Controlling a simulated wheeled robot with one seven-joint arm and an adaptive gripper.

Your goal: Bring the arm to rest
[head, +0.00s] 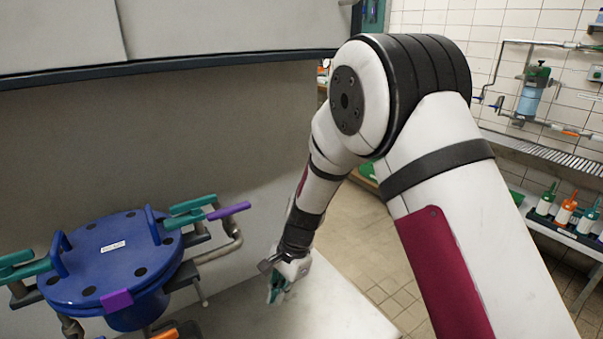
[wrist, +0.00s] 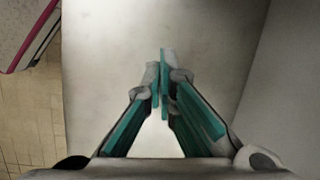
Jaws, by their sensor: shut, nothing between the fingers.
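My arm, white with black bands and dark red panels, reaches from the lower right up to a bent elbow and down to the middle of the head view. My gripper (head: 277,291) hangs at its end, above the pale work surface (head: 335,312). In the wrist view my gripper (wrist: 162,75) has its green-lined fingers together at the tips, with nothing between them. The pale surface lies beyond the fingertips. I cannot tell the exact height of the fingertips above it.
A blue round vessel (head: 100,262) with green and purple handles stands left of my gripper. A grey wall panel (head: 150,140) rises behind it. Tiled floor (head: 372,240) lies right of the surface. Bottles (head: 565,212) stand on a shelf at the far right, below wall pipes.

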